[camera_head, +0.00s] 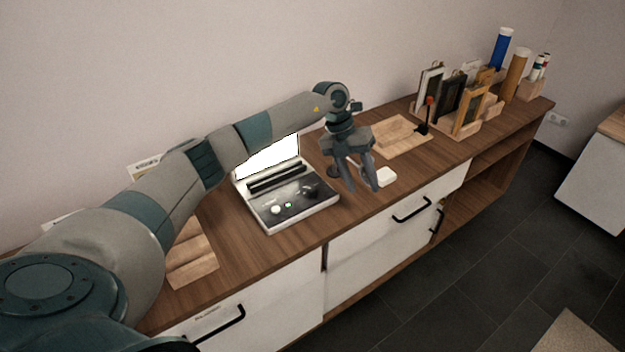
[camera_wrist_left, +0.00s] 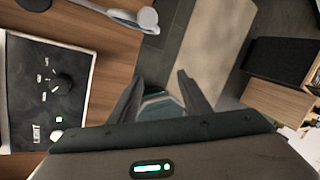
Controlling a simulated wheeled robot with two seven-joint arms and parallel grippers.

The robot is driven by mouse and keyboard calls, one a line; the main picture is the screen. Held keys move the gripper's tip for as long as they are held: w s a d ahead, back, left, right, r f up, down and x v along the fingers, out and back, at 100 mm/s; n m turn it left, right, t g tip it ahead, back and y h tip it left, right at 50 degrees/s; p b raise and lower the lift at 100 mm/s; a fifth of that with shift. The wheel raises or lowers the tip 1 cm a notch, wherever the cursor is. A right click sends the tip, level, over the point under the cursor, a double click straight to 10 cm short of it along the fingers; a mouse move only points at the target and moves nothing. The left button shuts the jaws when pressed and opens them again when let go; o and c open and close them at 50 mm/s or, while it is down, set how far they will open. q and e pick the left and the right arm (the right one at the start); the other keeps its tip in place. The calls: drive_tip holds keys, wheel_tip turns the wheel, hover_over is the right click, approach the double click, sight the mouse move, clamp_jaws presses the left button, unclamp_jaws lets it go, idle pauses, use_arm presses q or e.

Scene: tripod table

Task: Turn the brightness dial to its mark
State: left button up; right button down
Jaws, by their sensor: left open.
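A white device with a dark control panel (camera_head: 290,204) and a raised bright screen (camera_head: 268,160) stands on the wooden sideboard. Its black dial (camera_head: 310,189) shows at the right of the panel. In the left wrist view the dial (camera_wrist_left: 62,83) has small white labels around it; I cannot read which one is its mark. A green light and a white knob (camera_head: 275,209) sit to the left of the dial. My left gripper (camera_head: 362,188) is open and empty, pointing down, to the right of the device and apart from it. My right gripper does not show.
A white object (camera_head: 384,177) lies on the sideboard (camera_head: 228,235) close to my left gripper. A wooden tray (camera_head: 402,138) and holders with frames (camera_head: 470,108) and rolls (camera_head: 514,75) stand further right. My left arm passes over the sideboard's left part.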

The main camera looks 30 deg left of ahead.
use_arm(q)
drive_tip(key=a+r+y, duration=0.2)
drive_tip(key=a+r, duration=0.2)
drive_tip(key=a, duration=0.3)
drive_tip(key=a+r+n+y, duration=0.1)
drive_tip(key=a+r+y, duration=0.2)
drive_tip(key=a+r, duration=0.2)
drive_tip(key=a, duration=0.2)
drive_tip(key=shift+a+n+g+p, duration=0.3)
drive_tip(key=shift+p, duration=0.1)
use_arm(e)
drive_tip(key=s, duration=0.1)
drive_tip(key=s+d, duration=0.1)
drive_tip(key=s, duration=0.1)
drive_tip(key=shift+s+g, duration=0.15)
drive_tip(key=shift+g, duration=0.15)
use_arm(q)
drive_tip(key=shift+s, duration=0.1)
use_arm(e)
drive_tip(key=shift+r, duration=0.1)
use_arm(q)
drive_tip(key=p, duration=0.5)
approach(312, 188)
wheel_tip(312, 188, down, 8)
drive_tip(key=shift+f, duration=0.2)
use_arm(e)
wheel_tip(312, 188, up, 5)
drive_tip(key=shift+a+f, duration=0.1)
use_arm(q)
drive_tip(key=c, duration=1)
